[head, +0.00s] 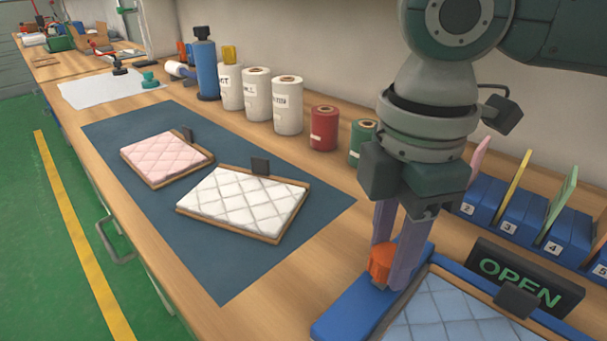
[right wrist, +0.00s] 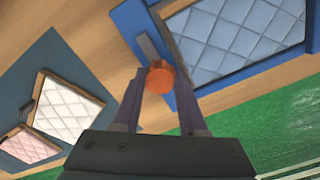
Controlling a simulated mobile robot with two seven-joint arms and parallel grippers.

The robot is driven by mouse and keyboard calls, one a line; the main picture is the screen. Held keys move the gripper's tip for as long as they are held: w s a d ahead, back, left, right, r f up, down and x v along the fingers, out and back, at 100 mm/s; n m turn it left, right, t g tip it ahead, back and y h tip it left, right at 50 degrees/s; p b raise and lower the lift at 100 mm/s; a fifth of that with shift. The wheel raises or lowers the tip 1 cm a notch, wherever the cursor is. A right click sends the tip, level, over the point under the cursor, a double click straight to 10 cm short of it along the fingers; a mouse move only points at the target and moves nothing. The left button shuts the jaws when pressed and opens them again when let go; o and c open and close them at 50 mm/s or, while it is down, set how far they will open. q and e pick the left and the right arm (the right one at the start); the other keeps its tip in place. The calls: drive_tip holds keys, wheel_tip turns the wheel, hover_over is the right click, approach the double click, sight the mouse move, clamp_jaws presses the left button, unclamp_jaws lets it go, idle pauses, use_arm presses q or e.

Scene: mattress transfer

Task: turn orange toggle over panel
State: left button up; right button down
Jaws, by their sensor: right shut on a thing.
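An orange toggle (head: 382,262) stands at the left end of a blue frame (head: 345,312) that holds a light blue quilted panel (head: 437,312). My right gripper (head: 391,270) reaches down from above and is shut on the orange toggle, with a finger on each side of it. The toggle (right wrist: 160,78) also shows between the fingers of my right gripper (right wrist: 159,88) in the right wrist view, beside the light blue panel (right wrist: 232,38). How far the toggle is turned is hard to tell. My left gripper is not in view.
A dark OPEN sign (head: 525,280) stands behind the blue frame. White (head: 245,204) and pink (head: 167,158) quilted panels lie on a dark mat (head: 220,262) to the left. Several rolls, a white one (head: 288,105) among them, and numbered blue bins (head: 515,225) line the wall.

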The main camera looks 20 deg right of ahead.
drive_tip(key=shift+r+m+p, duration=0.15)
drive_tip(key=shift+m+p, duration=0.15)
drive_tip(key=shift+p, duration=0.3)
drive_tip(key=m+p, duration=0.8)
drive_tip(key=p, duration=0.4)
drive_tip(key=shift+a+r+m, duration=0.1)
drive_tip(key=shift+r+m, duration=0.05)
drive_tip(key=shift+m, duration=0.25)
drive_tip(key=m+p, duration=0.3)
drive_tip(key=m, duration=0.1)
drive_tip(key=shift+p, duration=0.3)
drive_tip(key=m+p, duration=0.1)
drive_tip(key=m, duration=0.2)
drive_tip(key=shift+f, duration=0.2)
drive_tip(key=shift+m+p, duration=0.45)
drive_tip(key=shift+m, duration=0.25)
drive_tip(key=shift+f, duration=0.1)
